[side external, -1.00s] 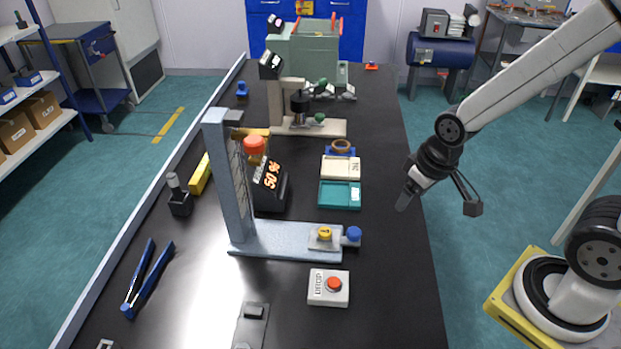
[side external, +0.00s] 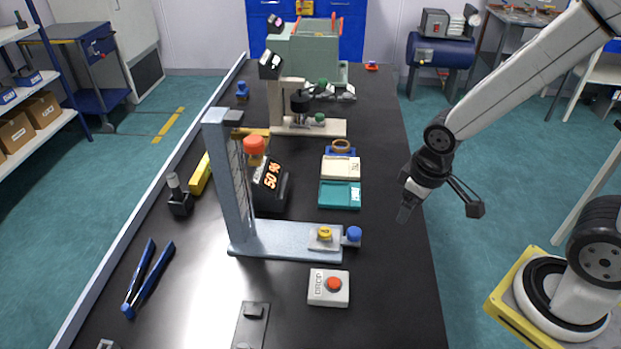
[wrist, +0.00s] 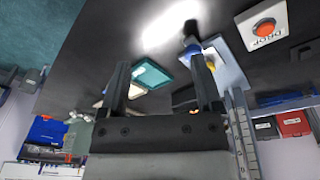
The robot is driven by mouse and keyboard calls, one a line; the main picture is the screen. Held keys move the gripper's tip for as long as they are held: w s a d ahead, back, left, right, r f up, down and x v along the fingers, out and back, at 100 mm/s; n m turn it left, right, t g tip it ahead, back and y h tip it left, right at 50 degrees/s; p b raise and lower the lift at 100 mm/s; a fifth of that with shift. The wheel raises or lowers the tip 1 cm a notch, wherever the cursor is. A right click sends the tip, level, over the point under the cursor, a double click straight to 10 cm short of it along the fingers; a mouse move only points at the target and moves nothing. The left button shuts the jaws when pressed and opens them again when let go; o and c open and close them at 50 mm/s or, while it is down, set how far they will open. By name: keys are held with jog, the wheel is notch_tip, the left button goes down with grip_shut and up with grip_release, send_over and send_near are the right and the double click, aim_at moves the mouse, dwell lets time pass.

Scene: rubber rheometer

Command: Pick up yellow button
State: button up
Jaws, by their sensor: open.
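The yellow button (side external: 325,232) sits on a small plate on the base of the pale blue-grey upright stand (side external: 285,240). A blue knob (side external: 354,233) is at the right end of that base. My gripper (side external: 404,214) hangs in the air to the right of the button, near the table's right edge, pointing down. In the wrist view my gripper (wrist: 158,64) shows two fingers spread apart with nothing between them.
A white box with a red button (side external: 329,288) lies in front of the base. A teal tray (side external: 340,195) and a cream tray (side external: 340,167) lie behind it. A dark display (side external: 270,185) stands beside the upright. The table is clear between the base and its right edge.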

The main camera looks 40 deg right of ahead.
aim_at(325, 233)
jog(key=w+a+f+n+t+h, duration=0.1)
jog(key=a+f+n+h, duration=0.1)
jog(key=n, duration=0.5)
jog(key=a+f+n+t+h, duration=0.2)
jog(key=a+n+h, duration=0.1)
jog(key=n, duration=0.4)
jog(key=w+a+f+n+t+h, duration=0.1)
jog(key=a+f+n+h, duration=0.1)
jog(key=n, duration=0.5)
jog(key=shift+w+a+f+t+h, duration=0.2)
jog(key=shift+w+f+t+h, duration=0.1)
jog(key=shift+h, duration=0.6)
jog(key=a+n+t, duration=0.1)
jog(key=a+n, duration=0.1)
jog(key=w+a+f+n+t+y, duration=0.1)
jog(key=a+n+t, duration=0.1)
jog(key=a+n+t+y, duration=0.1)
jog(key=a+n, duration=0.1)
jog(key=shift+w+a+f+t, duration=0.15)
jog(key=shift+w+a+t, duration=0.15)
jog(key=shift+t, duration=0.1)
jog(key=shift+a+n+t, duration=0.4)
jog(key=shift+a+n, duration=0.1)
jog(key=shift+x, duration=1.4)
jog(key=shift+y, duration=0.3)
jog(key=shift+x, duration=2.6)
